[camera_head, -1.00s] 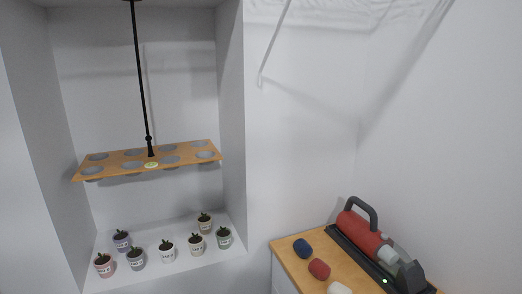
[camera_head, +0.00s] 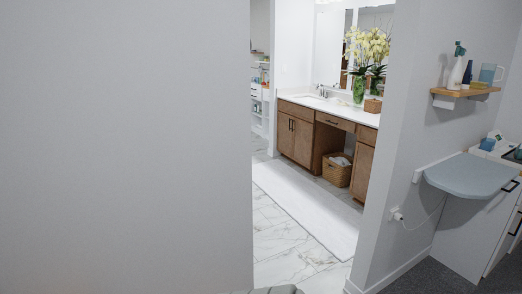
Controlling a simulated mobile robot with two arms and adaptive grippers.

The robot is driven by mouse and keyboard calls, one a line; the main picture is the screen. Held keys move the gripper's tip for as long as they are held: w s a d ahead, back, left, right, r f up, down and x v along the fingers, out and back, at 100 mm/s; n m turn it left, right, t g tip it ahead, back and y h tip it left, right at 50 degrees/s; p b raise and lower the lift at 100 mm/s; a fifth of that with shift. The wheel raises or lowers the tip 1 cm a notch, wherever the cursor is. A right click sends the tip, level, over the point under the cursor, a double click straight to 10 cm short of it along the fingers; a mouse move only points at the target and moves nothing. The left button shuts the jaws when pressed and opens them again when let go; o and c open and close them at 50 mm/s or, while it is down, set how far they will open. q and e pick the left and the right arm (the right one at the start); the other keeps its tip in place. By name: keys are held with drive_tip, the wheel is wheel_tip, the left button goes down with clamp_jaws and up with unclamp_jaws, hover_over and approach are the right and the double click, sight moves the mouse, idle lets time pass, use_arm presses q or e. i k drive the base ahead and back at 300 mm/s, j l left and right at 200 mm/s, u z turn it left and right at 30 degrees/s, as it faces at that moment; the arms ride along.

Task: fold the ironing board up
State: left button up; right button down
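A pale blue-grey board with a rounded front edge (camera_head: 470,176), which looks like the ironing board, stands out level from the wall at the right. Its back edge meets a white strip on the wall. Its right side reaches close to a dark handle on the cabinet there. Neither of my grippers is in view.
A wooden shelf (camera_head: 467,91) with bottles and a jug hangs above the board. A cord runs from a wall outlet (camera_head: 397,215) below it. A doorway in the middle opens on a vanity (camera_head: 328,143), a wicker basket (camera_head: 338,170) and a white rug (camera_head: 305,205). A blank wall fills the left.

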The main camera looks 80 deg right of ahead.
sight(465, 175)
drive_tip(key=z, duration=4.3)
drive_tip(key=i+l+u, duration=0.15)
drive_tip(key=i+u, duration=0.25)
drive_tip(key=i+l+u, duration=0.2)
drive_tip(key=i+u, duration=0.2)
drive_tip(key=k, duration=0.05)
